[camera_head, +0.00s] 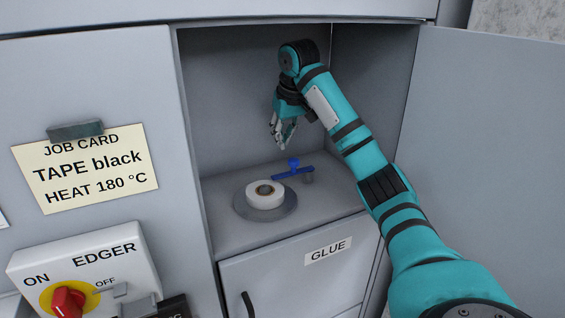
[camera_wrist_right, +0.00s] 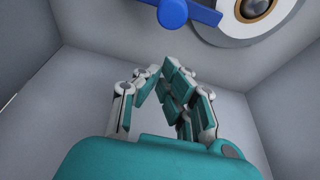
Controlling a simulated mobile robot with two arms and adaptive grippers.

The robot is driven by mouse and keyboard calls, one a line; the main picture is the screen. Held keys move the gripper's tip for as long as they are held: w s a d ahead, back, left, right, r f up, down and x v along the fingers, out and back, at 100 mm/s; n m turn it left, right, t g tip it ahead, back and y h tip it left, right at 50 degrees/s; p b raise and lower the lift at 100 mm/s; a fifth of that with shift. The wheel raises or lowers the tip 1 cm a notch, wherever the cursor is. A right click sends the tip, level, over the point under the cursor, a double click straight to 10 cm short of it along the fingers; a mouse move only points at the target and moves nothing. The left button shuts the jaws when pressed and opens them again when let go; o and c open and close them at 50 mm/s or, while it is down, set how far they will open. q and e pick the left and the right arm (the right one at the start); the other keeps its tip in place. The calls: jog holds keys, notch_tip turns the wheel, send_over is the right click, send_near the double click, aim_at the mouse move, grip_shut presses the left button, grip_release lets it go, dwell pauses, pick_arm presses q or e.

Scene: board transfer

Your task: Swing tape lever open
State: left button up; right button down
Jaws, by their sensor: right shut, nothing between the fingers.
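The blue tape lever (camera_head: 292,173) with an upright knob lies inside the open cabinet compartment. Its left end reaches toward a white tape roll (camera_head: 265,195) on a round grey plate (camera_head: 240,204). A small grey post stands by the lever's right part. My right gripper (camera_head: 281,145) is shut and empty, above and behind the lever, apart from it. In the right wrist view the lever's round blue knob (camera_wrist_right: 173,12) shows at the top, with part of the roll (camera_wrist_right: 272,25) to its right. My left gripper is not in view.
The compartment has side walls and a back wall close around my right arm. An open door (camera_head: 480,160) stands at the right. Below is a panel labelled GLUE (camera_head: 328,251). At left are a job card (camera_head: 88,170) reading TAPE black and an EDGER switch box (camera_head: 85,272).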

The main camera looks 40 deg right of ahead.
aim_at(293, 167)
jog(key=x, duration=0.2)
jog(key=p+x, duration=0.1)
jog(key=x, duration=0.1)
jog(key=p+x, duration=0.1)
jog(key=x, duration=0.1)
jog(key=shift+w, duration=0.25)
jog(key=s, duration=0.1)
jog(key=s+p, duration=0.1)
jog(key=shift+s+a+f, duration=0.2)
jog(key=shift+s+a, duration=0.1)
jog(key=shift+a, duration=0.05)
jog(key=shift+s+a+p, duration=0.2)
jog(key=shift+s+p, duration=0.1)
jog(key=shift+s, duration=0.3)
jog(key=shift+s+a, duration=0.1)
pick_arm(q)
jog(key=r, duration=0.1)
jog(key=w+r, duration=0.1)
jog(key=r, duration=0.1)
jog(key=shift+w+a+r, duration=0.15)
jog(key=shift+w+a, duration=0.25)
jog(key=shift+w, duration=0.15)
pick_arm(e)
jog(key=shift+f, duration=0.1)
